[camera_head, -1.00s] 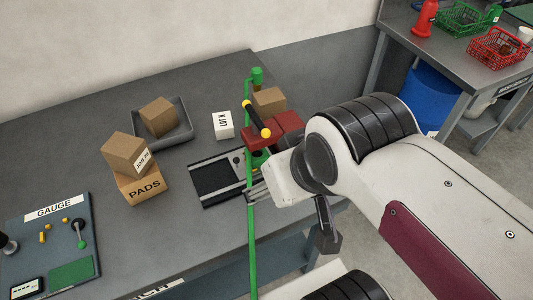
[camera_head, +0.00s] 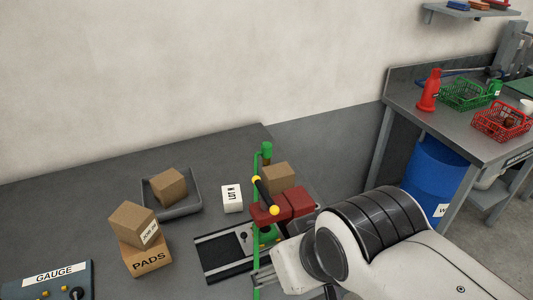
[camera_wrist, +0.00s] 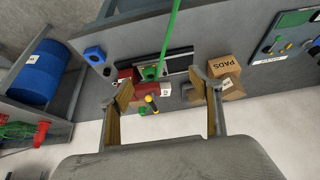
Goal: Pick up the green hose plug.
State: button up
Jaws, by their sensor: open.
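A green hose runs upright through the head view. A green plug-like end (camera_head: 266,150) tops it, and a green piece (camera_head: 266,238) sits lower by the red block. I cannot tell for sure which is the hose plug. In the wrist view a green fitting (camera_wrist: 150,72) sits at the hose's end, and a smaller green piece (camera_wrist: 143,110) lies nearer. My gripper (camera_wrist: 162,78) is open, its tan-padded fingers apart on either side of these pieces, with nothing held. In the head view my gripper (camera_head: 262,279) is beside the lower hose, partly hidden.
Red blocks (camera_head: 285,205), a black-and-yellow handle (camera_head: 266,195) and a dark plate (camera_head: 222,257) crowd the hose. A white box (camera_head: 232,198), grey tray (camera_head: 194,207) and PADS box (camera_head: 147,257) stand left. A blue barrel (camera_head: 431,180) stands right, under another bench.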

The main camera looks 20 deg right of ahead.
dwell(0.4)
jog(key=c, duration=0.4)
jog(key=shift+c, duration=0.2)
jog(key=shift+w, duration=0.1)
jog(key=w+d+r+t+h, duration=0.1)
jog(key=w+d, duration=0.3)
jog(key=w, duration=0.6)
jog(key=w+d+r+m+t+h, duration=0.15)
jog(key=w+d, duration=0.25)
jog(key=w, duration=0.6)
jog(key=w+d+r+t, duration=0.15)
jog(key=w+d, duration=0.25)
jog(key=w, duration=0.6)
jog(key=w+d+f+t+y, duration=0.1)
jog(key=w+d+f+t, duration=0.1)
jog(key=w+d+f, duration=0.2)
jog(key=w+d+f+n+t+y, duration=0.1)
jog(key=w+d+f, duration=0.3)
jog(key=w+f, duration=0.5)
jog(key=shift+w+d+f+t, duration=0.3)
jog(key=shift+w+t, duration=0.4)
jog(key=shift+w, duration=2.1)
